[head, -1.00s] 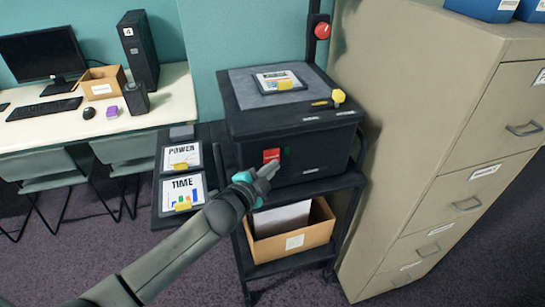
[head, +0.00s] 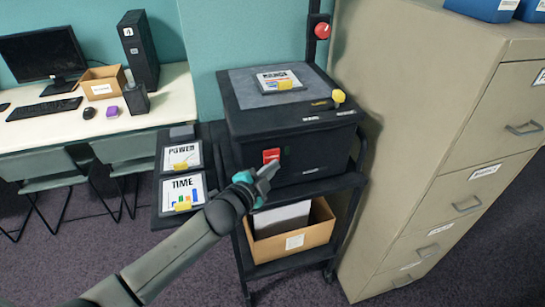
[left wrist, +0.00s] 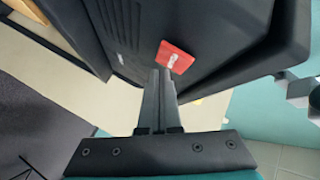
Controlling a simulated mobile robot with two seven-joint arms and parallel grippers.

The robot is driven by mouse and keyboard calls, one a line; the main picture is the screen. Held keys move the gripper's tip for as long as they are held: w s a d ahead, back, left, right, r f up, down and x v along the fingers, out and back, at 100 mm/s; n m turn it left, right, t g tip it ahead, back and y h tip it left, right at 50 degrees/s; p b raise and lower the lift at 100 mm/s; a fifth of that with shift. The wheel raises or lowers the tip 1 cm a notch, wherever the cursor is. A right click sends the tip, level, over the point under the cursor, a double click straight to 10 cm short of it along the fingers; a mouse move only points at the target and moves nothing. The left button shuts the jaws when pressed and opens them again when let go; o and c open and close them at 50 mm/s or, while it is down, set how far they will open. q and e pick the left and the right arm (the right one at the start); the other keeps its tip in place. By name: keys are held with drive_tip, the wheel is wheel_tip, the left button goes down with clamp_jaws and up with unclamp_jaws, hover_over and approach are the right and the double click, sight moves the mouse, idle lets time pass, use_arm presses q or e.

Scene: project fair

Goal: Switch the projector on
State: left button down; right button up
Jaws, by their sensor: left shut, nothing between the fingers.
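The projector (head: 312,165) is a black box with a grey glass top, standing on a black cart. Its front face carries a red switch (head: 271,156) and a small dark green mark (head: 287,152) to the right of it. My left gripper (head: 270,170) is shut and empty, its tips just below the red switch in the head view. In the left wrist view the shut fingertips (left wrist: 161,73) are just beside the red switch (left wrist: 175,57). I cannot tell whether they touch it. My right gripper is not in view.
A cardboard box (head: 290,242) sits on the cart's lower shelf. A beige filing cabinet (head: 430,130) stands close on the right. Cards marked POWER (head: 182,158) and TIME (head: 183,192) lie left.

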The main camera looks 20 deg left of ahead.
use_arm(q)
drive_tip(key=shift+w, duration=0.1)
drive_tip(key=shift+w+a, duration=0.2)
drive_tip(key=shift+w, duration=0.1)
drive_tip(key=shift+w+a, duration=0.15)
drive_tip(key=shift+w, duration=0.05)
idle(0.5)
drive_tip(key=shift+s+d+p, duration=0.35)
drive_tip(key=shift+s+p, duration=0.05)
drive_tip(key=shift+s, duration=0.2)
drive_tip(key=shift+s+d+p, duration=0.3)
drive_tip(key=shift+s+d, duration=0.25)
drive_tip(key=shift+s, duration=0.25)
drive_tip(key=shift+s+d+p, duration=0.3)
drive_tip(key=shift+s+d, duration=0.3)
drive_tip(key=shift+s, duration=0.25)
drive_tip(key=shift+s+d+p, duration=0.3)
drive_tip(key=shift+s+d, duration=0.25)
drive_tip(key=shift+s, duration=0.25)
